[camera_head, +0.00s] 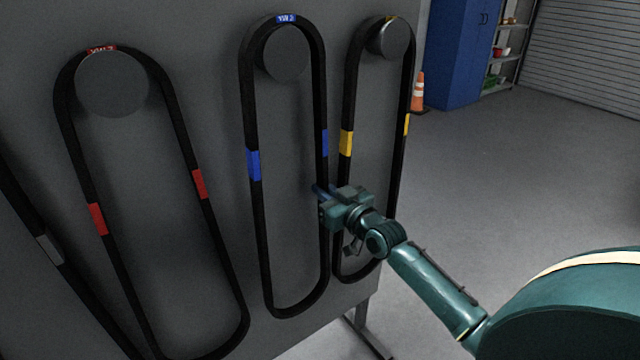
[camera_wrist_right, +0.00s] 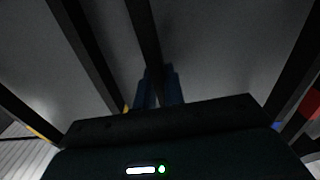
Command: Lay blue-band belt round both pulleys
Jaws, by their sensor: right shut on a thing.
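The blue-band belt (camera_head: 249,120) is a long black loop with blue bands on both sides. It hangs over a round grey peg (camera_head: 286,55) with a blue label at its top, on a dark upright panel. My right gripper (camera_head: 322,192) is shut on the belt's right strand, below the blue band there. In the right wrist view, the blue fingers (camera_wrist_right: 158,88) close on either side of that black strand (camera_wrist_right: 146,35). The belt is still on its peg. The two pulleys are not in view. My left gripper is not in view.
A yellow-band belt (camera_head: 346,120) hangs close on the right, and my right wrist covers part of it. A red-band belt (camera_head: 180,130) hangs on the left, with a grey-band belt (camera_head: 45,246) at the edge. Open floor, a cone (camera_head: 419,92) and a blue cabinet (camera_head: 455,50) lie beyond.

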